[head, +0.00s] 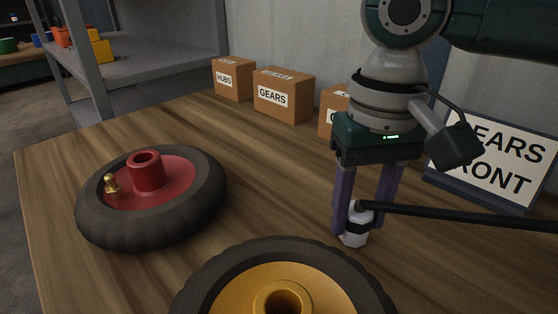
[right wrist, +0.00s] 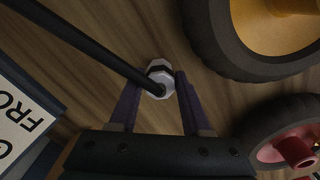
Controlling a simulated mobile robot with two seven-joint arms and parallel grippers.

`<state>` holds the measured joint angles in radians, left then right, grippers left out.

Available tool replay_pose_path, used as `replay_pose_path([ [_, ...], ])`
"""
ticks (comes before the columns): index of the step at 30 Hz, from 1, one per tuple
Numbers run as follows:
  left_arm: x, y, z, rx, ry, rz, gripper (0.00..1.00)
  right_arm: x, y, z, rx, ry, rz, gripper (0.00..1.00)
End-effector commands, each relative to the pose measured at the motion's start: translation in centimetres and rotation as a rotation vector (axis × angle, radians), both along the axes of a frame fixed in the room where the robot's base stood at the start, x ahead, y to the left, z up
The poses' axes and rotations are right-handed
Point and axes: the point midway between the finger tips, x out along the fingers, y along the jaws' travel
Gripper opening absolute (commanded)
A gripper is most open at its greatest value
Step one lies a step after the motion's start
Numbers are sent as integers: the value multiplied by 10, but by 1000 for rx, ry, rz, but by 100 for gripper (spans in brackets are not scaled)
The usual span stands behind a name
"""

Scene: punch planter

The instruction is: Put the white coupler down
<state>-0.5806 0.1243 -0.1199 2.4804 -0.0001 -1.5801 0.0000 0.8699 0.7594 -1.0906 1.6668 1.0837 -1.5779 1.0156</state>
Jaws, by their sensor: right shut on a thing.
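The white coupler (head: 354,239) has a dark band and is joined to a black hose (head: 450,214). My right gripper (head: 355,226) points down and its purple fingers are shut on the coupler, which is about upright. The coupler is close to the wooden table (head: 270,168); I cannot tell whether it touches. In the right wrist view the white coupler (right wrist: 160,70) shows between the fingertips (right wrist: 160,84), with the hose running off to the upper left. My left gripper is not in view.
A red-hubbed wheel (head: 186,172) with a brass valve stem (head: 111,184) lies at left. A yellow-hubbed wheel (head: 325,275) lies at the near edge of view. Cardboard boxes (head: 284,96) and a sign (head: 497,160) stand along the back. Bare table lies between the wheels and boxes.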

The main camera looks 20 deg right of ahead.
Motion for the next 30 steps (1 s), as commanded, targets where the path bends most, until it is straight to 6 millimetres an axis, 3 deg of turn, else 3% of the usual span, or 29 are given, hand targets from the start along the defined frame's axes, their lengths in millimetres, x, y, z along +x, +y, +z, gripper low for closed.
replay_pose_path([
  [9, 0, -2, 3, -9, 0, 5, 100, 0, 0, -1, 1, -1, 0, 0],
  [10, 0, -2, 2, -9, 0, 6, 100, 0, 0, -2, 1, -1, 0, 51],
  [17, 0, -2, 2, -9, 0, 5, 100, 0, 0, -1, 1, -1, 0, 77],
  [26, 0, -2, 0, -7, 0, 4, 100, 1, 0, 0, 1, -2, 0, 78],
  [30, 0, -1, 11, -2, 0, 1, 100, 1, 0, 21, 2, -4, 1, 78],
])
